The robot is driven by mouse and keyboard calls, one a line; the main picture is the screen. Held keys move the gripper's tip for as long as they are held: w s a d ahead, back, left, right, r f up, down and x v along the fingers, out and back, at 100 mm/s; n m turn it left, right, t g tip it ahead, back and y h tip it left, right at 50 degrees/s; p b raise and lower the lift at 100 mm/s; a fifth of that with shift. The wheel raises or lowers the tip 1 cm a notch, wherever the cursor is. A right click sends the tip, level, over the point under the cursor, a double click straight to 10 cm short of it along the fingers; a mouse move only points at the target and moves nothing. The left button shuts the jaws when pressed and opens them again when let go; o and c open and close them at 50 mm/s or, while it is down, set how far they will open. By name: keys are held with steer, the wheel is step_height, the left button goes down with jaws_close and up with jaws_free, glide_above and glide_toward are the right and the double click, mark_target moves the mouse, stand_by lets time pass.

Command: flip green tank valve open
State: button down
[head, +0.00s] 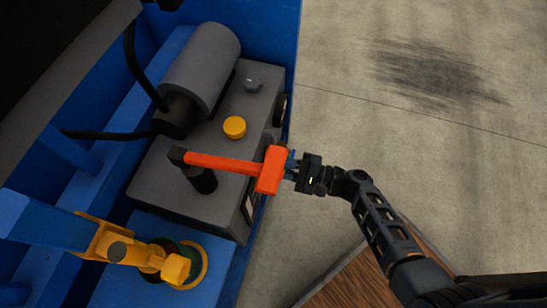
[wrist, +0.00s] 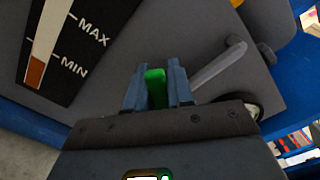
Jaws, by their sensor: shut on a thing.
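The green tank valve shows in the wrist view as a small green handle (wrist: 155,88) between my two blue-grey fingers. My gripper (wrist: 156,78) is shut on it, with a finger on each side. In the head view my gripper (head: 291,166) is at the right side of the grey tank (head: 160,208), close to the end of a red T-shaped handle (head: 225,165). The green valve is hidden in the head view, and its base is hidden behind my fingers in the wrist view.
A grey lever (wrist: 220,65) sits just right of my fingers. A MIN/MAX level gauge (wrist: 62,45) is at the left. The tank top carries a yellow cap (head: 234,127) and a grey cylinder (head: 203,65). Bare concrete floor (head: 360,130) lies to the right.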

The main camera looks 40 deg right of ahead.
steer(key=m, duration=0.1)
steer(key=r+m+p, duration=0.1)
steer(key=d+m+p, duration=0.1)
steer(key=shift+w+r+m, duration=0.25)
steer(key=shift+w+m, duration=0.1)
steer(key=shift+m, duration=0.05)
steer(key=m+p, duration=0.1)
steer(key=d+m+p, duration=0.1)
steer(key=shift+w+r+m, duration=0.3)
steer(key=shift+w, duration=0.05)
steer(key=shift+w+d+m+p, duration=0.3)
steer(key=shift+d+m+p, duration=0.15)
steer(key=shift+m, duration=0.65)
steer(key=shift+w+d+m+p, duration=0.3)
steer(key=shift+m+p, duration=0.1)
steer(key=shift+m, duration=0.7)
steer(key=shift+d, duration=0.1)
steer(key=c, duration=1.1)
jaws_free()
steer(key=v, duration=0.7)
steer(key=shift+s+d+p, duration=0.2)
steer(key=shift+s+p, duration=0.1)
steer(key=shift+p, duration=0.05)
